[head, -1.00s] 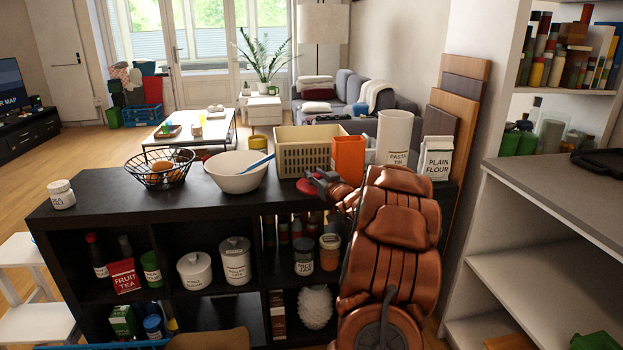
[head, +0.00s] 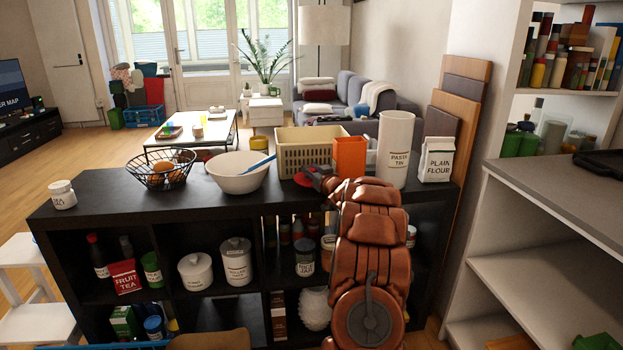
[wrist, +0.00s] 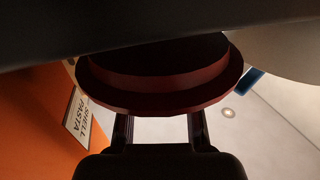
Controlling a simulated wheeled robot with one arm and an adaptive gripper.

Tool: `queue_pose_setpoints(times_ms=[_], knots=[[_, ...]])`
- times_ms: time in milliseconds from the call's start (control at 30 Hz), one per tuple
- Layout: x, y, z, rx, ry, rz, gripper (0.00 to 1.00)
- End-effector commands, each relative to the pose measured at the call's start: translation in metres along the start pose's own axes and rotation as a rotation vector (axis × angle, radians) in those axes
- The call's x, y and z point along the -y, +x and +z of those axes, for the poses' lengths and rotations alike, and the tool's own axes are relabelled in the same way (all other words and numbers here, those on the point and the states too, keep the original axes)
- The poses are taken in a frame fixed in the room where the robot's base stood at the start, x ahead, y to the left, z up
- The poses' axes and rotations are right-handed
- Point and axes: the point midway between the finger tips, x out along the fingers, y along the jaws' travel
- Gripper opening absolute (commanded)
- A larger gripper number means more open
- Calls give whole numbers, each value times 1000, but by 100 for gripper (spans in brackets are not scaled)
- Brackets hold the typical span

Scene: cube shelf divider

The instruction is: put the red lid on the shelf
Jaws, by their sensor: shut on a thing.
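The red lid (head: 304,182) is at the top of the black shelf (head: 115,195), in front of the cream crate and left of the orange box. My gripper (head: 315,179) is shut on it, holding it from the right side. In the wrist view the dark red round lid (wrist: 160,98) sits level across the ends of both fingers of my gripper (wrist: 160,118). Whether the lid touches the shelf top cannot be told. My arm hides part of the shelf's right side.
A white bowl (head: 237,181) with a blue-handled utensil stands left of the lid. Free top lies left of the bowl, before the wire basket (head: 160,178).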

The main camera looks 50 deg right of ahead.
Motion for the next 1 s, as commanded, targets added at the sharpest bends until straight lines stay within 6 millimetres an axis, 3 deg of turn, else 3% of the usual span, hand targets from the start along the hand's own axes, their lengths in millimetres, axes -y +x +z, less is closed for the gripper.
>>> queue_pose_setpoints(times_ms=[100, 200, 567, 600, 800, 1000], knots=[[0, 0, 20, 2, 3, 0, 0], [0, 0, 28, 2, 3, -1, 0], [0, 0, 29, 1, 1, 0, 0], [0, 0, 29, 1, 0, 0, 36], [0, 0, 29, 1, 0, 0, 56], [0, 0, 29, 1, 0, 0, 56]])
